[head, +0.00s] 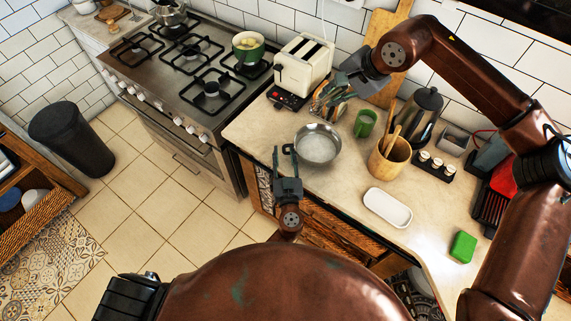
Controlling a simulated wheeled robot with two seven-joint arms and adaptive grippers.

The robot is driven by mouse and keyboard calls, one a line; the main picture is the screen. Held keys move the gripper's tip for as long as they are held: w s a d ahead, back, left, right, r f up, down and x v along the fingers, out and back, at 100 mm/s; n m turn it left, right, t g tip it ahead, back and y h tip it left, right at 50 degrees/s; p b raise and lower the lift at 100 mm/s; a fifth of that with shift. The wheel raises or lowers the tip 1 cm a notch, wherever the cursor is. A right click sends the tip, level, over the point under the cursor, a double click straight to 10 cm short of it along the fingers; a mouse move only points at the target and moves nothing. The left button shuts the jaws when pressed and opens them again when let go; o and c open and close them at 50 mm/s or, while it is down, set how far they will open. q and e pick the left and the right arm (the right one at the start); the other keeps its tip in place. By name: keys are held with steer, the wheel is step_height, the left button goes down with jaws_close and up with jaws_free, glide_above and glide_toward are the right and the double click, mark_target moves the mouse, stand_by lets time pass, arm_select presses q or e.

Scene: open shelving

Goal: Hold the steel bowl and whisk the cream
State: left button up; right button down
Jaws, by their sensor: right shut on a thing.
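The steel bowl (318,158) stands on the counter in the middle of the head view, with something pale inside. My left gripper (283,149) is open at the bowl's left side, its fingers apart and one close to the rim. I cannot tell whether it touches. My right gripper (350,80) is behind and to the right of the bowl, above a cluster of utensils (327,103). It is shut on a thin thing, which I take to be the whisk; its shape is mostly hidden and blends with the utensils.
A toaster (303,66) and small scale (287,97) stand behind the bowl. A green mug (365,123), wooden utensil pot (388,162) and kettle (424,112) stand to its right. A white dish (387,208) and green sponge (463,246) lie nearer. The stove (180,75) is left.

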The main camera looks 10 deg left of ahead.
arm_select(q)
steer(key=shift+x, duration=0.8)
jaws_close()
steer(key=c, duration=0.7)
jaws_free()
jaws_close()
